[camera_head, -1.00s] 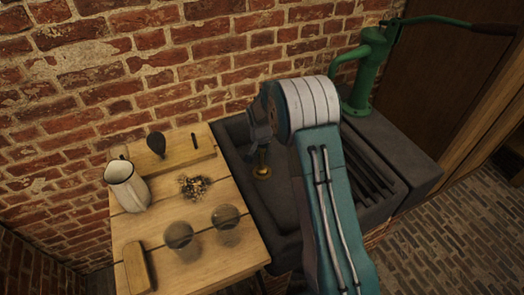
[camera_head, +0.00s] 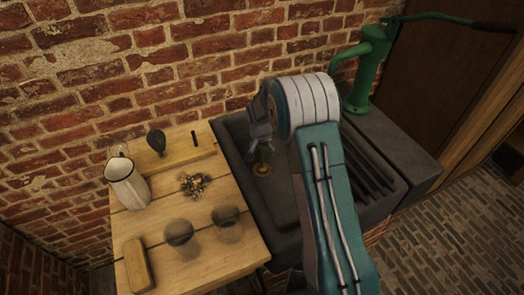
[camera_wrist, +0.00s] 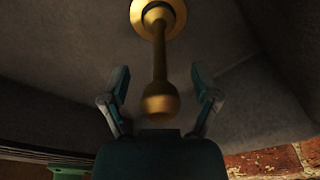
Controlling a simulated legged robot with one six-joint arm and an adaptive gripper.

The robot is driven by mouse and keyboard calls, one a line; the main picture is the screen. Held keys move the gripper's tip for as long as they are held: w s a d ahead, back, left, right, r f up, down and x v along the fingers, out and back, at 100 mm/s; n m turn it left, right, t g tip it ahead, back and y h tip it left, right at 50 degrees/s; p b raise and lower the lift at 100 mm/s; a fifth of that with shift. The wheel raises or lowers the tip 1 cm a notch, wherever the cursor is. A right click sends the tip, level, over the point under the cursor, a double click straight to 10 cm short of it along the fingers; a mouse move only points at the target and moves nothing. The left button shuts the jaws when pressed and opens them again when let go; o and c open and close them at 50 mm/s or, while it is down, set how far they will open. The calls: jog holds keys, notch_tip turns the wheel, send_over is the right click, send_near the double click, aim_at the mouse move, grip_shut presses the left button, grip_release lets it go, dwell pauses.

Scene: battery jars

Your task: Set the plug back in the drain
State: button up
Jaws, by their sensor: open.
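The brass plug (camera_wrist: 159,60) has a round knob, a thin stem and a wide round brass base. It stands in the dark stone sink (camera_head: 284,204), and its base shows in the head view (camera_head: 262,170). I cannot tell the drain's rim from the plug's base, nor whether the plug is seated. My gripper (camera_wrist: 160,80) is open, with one finger on each side of the knob and a gap on both sides. In the head view my gripper (camera_head: 262,148) is right above the base and hides part of the stem and knob.
A wooden table (camera_head: 215,258) left of the sink holds a white pitcher (camera_head: 126,184), two glass jars (camera_head: 179,232), a wooden block (camera_head: 138,267), a small heap of bits (camera_head: 194,184) and a board with a dark bulb (camera_head: 156,141). A green pump (camera_head: 362,75) stands behind right.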

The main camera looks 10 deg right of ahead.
jog(key=r, duration=0.8)
jog(key=s+r, duration=0.1)
jog(key=r, duration=0.3)
jog(key=shift+s+a+r, duration=0.1)
jog(key=shift+a, duration=0.3)
jog(key=s+r+n+t, duration=0.2)
jog(key=s+r+n, duration=0.1)
jog(key=s+r, duration=1.2)
jog(key=s+r+n+t, duration=0.1)
jog(key=s+n+t, duration=0.1)
jog(key=s, duration=1.7)
jog(key=shift+d+r+n+y, duration=0.3)
jog(key=shift+r+n+y, duration=0.1)
jog(key=shift+n, duration=0.5)
